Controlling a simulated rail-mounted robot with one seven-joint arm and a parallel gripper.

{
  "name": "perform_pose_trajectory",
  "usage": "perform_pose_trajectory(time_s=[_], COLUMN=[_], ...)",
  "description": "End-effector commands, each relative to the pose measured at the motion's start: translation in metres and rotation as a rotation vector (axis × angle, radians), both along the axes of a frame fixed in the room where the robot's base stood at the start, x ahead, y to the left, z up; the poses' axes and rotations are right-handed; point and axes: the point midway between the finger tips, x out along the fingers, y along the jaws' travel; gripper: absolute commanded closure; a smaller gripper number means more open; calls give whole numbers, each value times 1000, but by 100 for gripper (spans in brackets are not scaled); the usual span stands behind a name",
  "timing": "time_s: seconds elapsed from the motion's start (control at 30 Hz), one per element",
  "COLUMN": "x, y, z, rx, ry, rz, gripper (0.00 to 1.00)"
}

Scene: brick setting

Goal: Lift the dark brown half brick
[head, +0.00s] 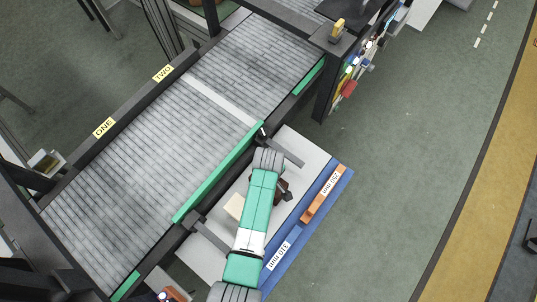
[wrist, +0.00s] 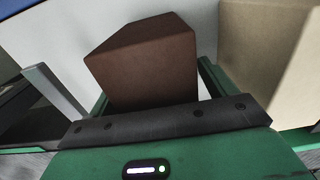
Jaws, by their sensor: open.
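The dark brown half brick (wrist: 145,62) is large in the middle of the wrist view, one corner edge turned towards the camera. My gripper (wrist: 125,75) is open, with one finger to the left of the brick and the other close along its right side. The brick stands between them; I cannot tell whether either finger touches it. In the head view my arm hides most of the gripper, and a small dark brown part (head: 282,185) shows beside it on the white table.
A beige block (wrist: 275,60) stands close to the right of the brick; it also shows in the head view (head: 235,206). A conveyor with a green rail (head: 219,172) borders the table.

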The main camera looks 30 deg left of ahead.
Motion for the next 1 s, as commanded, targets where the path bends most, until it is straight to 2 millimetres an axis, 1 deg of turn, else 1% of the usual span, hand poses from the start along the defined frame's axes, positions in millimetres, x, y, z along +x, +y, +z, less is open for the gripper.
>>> perform_pose_trajectory(time_s=[0.07, 0.23, 0.27, 0.3, 0.37, 0.4, 0.47, 0.6, 0.83, 0.93, 1.0], x=[0, 0, 0, 0, 0, 0, 0, 0, 1, 2, 2], y=[0, 0, 0, 0, 0, 0, 0, 0, 0, 0, 0], z=[-5, -5, -5, -5, -4, -4, -4, -4, -1, 15, 31], rx=[0, 0, 0, 0, 0, 0, 0, 0, 0, 1, 1], ry=[0, -1, -1, -1, -1, -1, -1, -1, -3, -6, -6], rz=[0, 0, 0, 0, 0, 0, 0, 0, 0, 0, 0], gripper=[16, 16, 18, 26, 38, 46, 58, 85, 85, 85, 85])
